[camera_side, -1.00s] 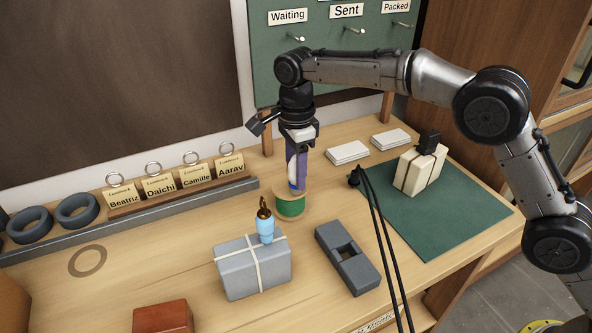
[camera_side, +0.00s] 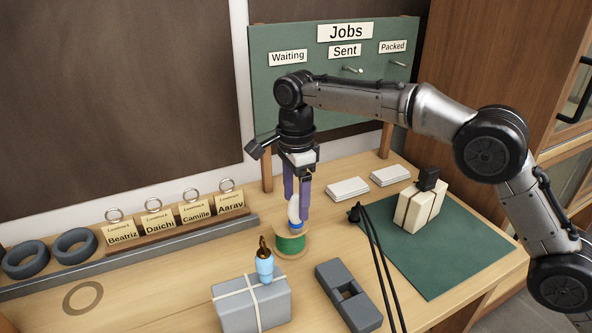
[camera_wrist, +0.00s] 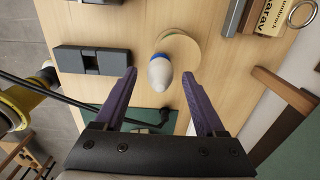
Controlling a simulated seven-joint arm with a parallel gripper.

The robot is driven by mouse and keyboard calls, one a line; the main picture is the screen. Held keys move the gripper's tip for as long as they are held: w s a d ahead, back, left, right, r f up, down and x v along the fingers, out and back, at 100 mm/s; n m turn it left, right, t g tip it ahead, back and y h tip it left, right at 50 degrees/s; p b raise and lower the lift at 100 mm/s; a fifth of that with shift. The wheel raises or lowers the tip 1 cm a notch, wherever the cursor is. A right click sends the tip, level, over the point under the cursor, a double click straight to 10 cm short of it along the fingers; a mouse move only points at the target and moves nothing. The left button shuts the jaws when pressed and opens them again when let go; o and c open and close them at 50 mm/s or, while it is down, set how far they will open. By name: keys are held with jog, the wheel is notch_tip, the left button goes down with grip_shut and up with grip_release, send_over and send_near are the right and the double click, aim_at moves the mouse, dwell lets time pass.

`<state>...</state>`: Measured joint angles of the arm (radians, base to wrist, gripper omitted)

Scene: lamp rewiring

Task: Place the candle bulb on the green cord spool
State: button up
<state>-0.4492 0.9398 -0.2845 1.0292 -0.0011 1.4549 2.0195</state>
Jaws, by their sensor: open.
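The candle bulb (camera_side: 294,212) is white with a blue base. It stands upright on the green cord spool (camera_side: 290,246), its base seeming to rest on the spool's top. In the wrist view the bulb (camera_wrist: 160,73) shows between and beyond the fingers, with the pale top of the spool (camera_wrist: 184,47) behind it. My gripper (camera_side: 297,210) is open, its purple fingers spread on either side of the bulb. In the wrist view there is a clear gap between each finger of my gripper (camera_wrist: 160,85) and the bulb.
A grey tied box (camera_side: 236,304) with a light-blue, brass-topped bulb (camera_side: 265,267) on it stands in front of the spool. A dark grey slotted block (camera_side: 348,297) lies front right. Black cables (camera_side: 375,250) run right of the spool, over a green mat (camera_side: 450,250).

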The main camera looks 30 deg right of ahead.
notch_tip(320, 180, up, 8)
jog(key=shift+r, duration=0.45)
dwell(0.3)
jog(key=shift+s+d+r, duration=0.1)
jog(key=shift+d+r, duration=0.15)
jog(key=shift+r, duration=0.1)
jog(key=s+d+r+n+t, duration=0.1)
jog(key=s+d+r+n, duration=0.35)
jog(key=s+d, duration=0.3)
jog(key=s+d+r+n+t, duration=0.2)
jog(key=s+d+r+n, duration=0.3)
jog(key=d, duration=0.3)
jog(key=s+d+f+n+t, duration=0.1)
jog(key=s+d+f+n, duration=0.1)
jog(key=s, duration=0.5)
jog(key=s+d+f+n, duration=0.3)
jog(key=s+d+f, duration=0.1)
jog(key=s+f, duration=0.3)
jog(key=s+d+f+n+t, duration=0.1)
jog(key=s+d+f+n, duration=0.2)
jog(key=s, duration=0.6)
jog(key=shift+f+t, duration=0.3)
jog(key=shift+f, duration=0.35)
